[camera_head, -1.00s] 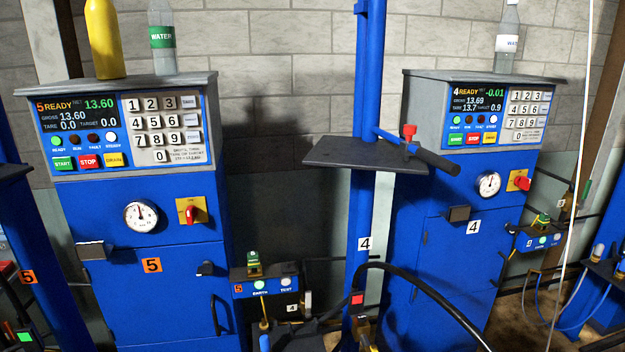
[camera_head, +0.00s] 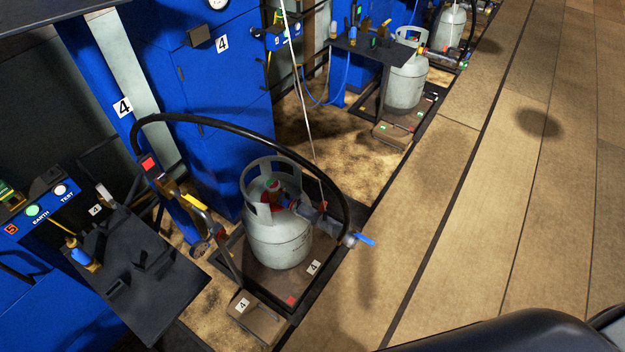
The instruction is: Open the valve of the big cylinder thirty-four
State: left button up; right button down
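A grey gas cylinder (camera_head: 278,245) with an open collar stands upright on a dark framed platform at the station marked 4. Its valve (camera_head: 273,191) shows inside the collar as small red and green parts, partly hidden by the collar. A grey filling connector (camera_head: 318,221) with a blue lever (camera_head: 362,240) reaches from the valve out to the right, and a black hose (camera_head: 255,133) arches over to it. I cannot read the number thirty-four on any cylinder. I cannot tell whether the valve is open. Neither of my grippers is in view.
Another grey cylinder (camera_head: 404,85) stands at the station behind, with a third (camera_head: 450,27) beyond it. A dark shelf (camera_head: 150,275) and a small box marked 4 (camera_head: 256,318) stand near the front. The brown floor (camera_head: 470,230) on the right is clear.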

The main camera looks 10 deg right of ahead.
aim_at(271, 185)
jog(key=l+u, duration=0.1)
jog(key=u, duration=0.3)
jog(key=i+l+u, duration=0.1)
jog(key=u, duration=0.35)
jog(key=i+l+u, duration=0.1)
jog(key=l+u, duration=0.2)
jog(key=l, duration=0.7)
jog(key=l+u, duration=0.3)
jog(key=l, duration=0.75)
